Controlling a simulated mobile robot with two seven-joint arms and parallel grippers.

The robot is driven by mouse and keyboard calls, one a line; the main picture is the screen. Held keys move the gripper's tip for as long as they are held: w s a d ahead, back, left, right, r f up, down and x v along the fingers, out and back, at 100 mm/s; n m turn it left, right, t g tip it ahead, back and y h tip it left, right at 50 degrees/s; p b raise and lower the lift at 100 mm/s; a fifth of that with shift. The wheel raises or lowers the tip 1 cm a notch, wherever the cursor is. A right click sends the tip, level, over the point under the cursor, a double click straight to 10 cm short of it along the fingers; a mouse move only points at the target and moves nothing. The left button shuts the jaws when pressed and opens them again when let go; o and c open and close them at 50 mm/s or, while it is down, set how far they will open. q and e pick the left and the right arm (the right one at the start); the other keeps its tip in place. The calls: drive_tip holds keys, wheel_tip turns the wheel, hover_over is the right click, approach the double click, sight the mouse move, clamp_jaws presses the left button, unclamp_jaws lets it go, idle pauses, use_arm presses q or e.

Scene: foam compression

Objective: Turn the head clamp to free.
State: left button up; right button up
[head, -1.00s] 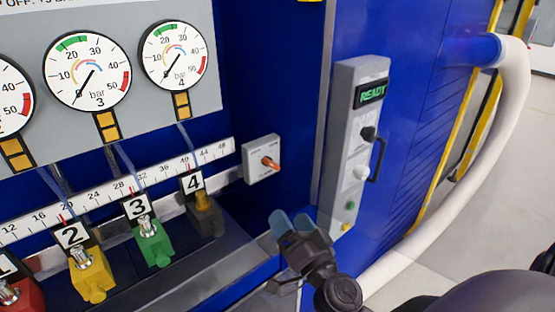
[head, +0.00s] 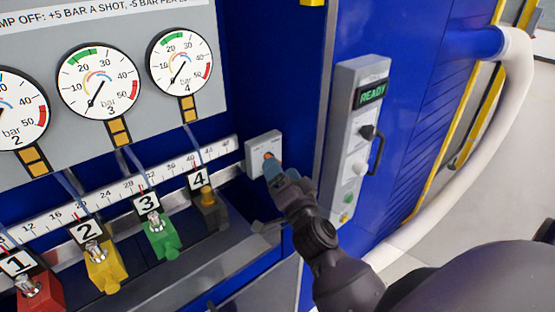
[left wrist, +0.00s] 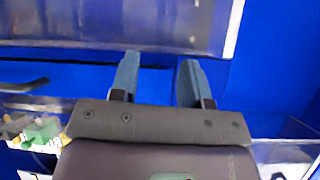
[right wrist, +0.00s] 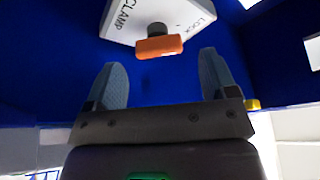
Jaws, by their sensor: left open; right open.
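The head clamp is a white box with an orange knob (head: 268,156) on the blue wall, right of the numbered ruler. In the right wrist view the orange knob (right wrist: 160,46) lies ahead of my right gripper (right wrist: 165,85), whose two blue fingers stand apart on either side with nothing between them. Part of the word CLAMP and the word LOCK show on the box (right wrist: 125,22). In the head view my right gripper (head: 273,170) covers the lower part of the box. My left gripper (left wrist: 158,85) shows in its wrist view, open and empty, facing a blue and grey surface.
Numbered heads, red, yellow, green (head: 158,238) and dark, hang along the ruler (head: 120,187) at left. Pressure gauges (head: 98,80) sit above. A grey control panel (head: 352,150) reading READY stands right of the clamp. A white hose (head: 495,150) curves at the right.

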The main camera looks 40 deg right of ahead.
drive_tip(key=shift+x, duration=1.3)
drive_tip(key=c, duration=0.9)
drive_tip(key=shift+c, duration=0.2)
